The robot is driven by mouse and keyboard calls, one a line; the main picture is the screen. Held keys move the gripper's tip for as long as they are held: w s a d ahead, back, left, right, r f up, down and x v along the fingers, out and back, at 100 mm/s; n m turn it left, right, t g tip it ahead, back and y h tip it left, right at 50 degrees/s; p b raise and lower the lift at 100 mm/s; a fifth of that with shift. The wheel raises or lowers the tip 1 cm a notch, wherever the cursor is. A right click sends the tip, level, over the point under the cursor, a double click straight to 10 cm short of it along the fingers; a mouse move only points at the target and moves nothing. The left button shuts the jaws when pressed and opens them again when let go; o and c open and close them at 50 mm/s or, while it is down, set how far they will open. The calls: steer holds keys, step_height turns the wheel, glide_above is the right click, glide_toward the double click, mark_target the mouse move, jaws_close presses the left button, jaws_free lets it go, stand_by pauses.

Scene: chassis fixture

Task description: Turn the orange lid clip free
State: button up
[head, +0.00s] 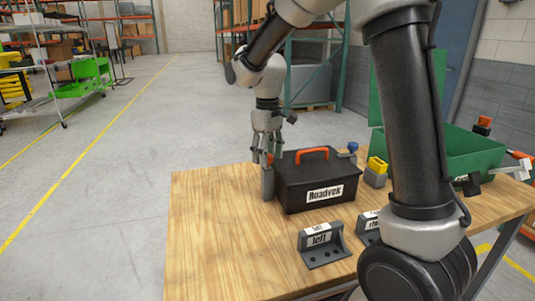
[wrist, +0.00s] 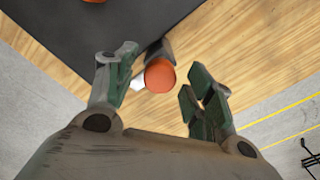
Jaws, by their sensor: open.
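A black box (head: 300,190) with an orange handle (head: 312,153) and a white name label stands on the wooden table. The orange lid clip (wrist: 160,76) shows in the wrist view as a round end, between my open fingers and beside the dark box. A bit of orange (head: 270,158) shows by the fingertips at the box's left end in the head view. My gripper (head: 265,154) points down there, above a grey upright piece (head: 267,184). In the wrist view, both fingers appear apart from the clip. Contact is hard to judge in the head view.
A grey bracket (head: 322,246) labelled "left" stands in front of the box, with a second bracket (head: 370,228) partly hidden by my arm. A yellow-topped block (head: 377,168), a blue knob (head: 353,147) and a green bin (head: 470,147) are to the right. The table's left side is clear.

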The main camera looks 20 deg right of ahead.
step_height(320, 180, up, 12)
stand_by(0.5)
steer(key=s+d+m+t, duration=0.1)
steer(key=s+d+m, duration=0.1)
steer(key=s+d, duration=0.3)
steer(key=s+d+f+m+t, duration=0.1)
steer(key=s+d, duration=0.3)
steer(key=s, duration=0.9)
steer(key=s+d+f+m+t, duration=0.1)
steer(key=s+d+m, duration=0.3)
steer(key=s, duration=0.5)
steer(key=shift+d+f+t, duration=0.25)
steer(key=shift+d+t, duration=0.45)
steer(key=shift+d, duration=0.15)
